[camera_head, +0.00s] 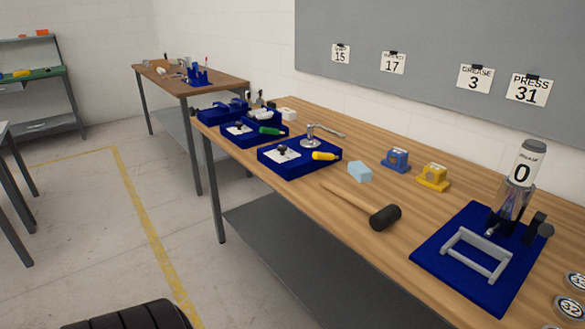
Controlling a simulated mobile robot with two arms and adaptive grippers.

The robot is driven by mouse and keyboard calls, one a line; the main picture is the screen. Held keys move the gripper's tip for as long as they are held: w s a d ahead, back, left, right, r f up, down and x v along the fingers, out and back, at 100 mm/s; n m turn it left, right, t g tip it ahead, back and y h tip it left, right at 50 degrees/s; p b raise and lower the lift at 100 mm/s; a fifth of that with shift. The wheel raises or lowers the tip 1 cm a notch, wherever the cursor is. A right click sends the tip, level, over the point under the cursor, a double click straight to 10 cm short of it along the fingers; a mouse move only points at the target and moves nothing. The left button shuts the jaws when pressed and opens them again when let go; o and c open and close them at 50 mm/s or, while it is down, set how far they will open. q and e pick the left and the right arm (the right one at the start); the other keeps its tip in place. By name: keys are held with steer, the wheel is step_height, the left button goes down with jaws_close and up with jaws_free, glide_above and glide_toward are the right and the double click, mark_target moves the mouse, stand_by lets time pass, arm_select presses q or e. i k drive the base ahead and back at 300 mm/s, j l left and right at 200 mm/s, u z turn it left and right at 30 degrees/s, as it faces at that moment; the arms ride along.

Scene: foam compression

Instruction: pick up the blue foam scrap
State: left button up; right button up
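The blue foam scrap (360,171) is a small light-blue block lying on the wooden workbench (408,201). It sits right of a blue tray with a yellow-handled tool and behind the mallet. Nothing touches or covers it. Neither of my grippers shows in the head view.
A mallet (383,216) lies in front of the scrap. A blue block (397,160) and a yellow block (433,177) stand to its right. A blue tray (300,165) stands to its left. A blue press base (435,262) with a grey frame fills the near right.

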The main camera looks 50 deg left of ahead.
mark_target(358, 170)
steer(key=u, duration=1.2)
steer(key=i+z, duration=0.6)
steer(key=i, duration=0.15)
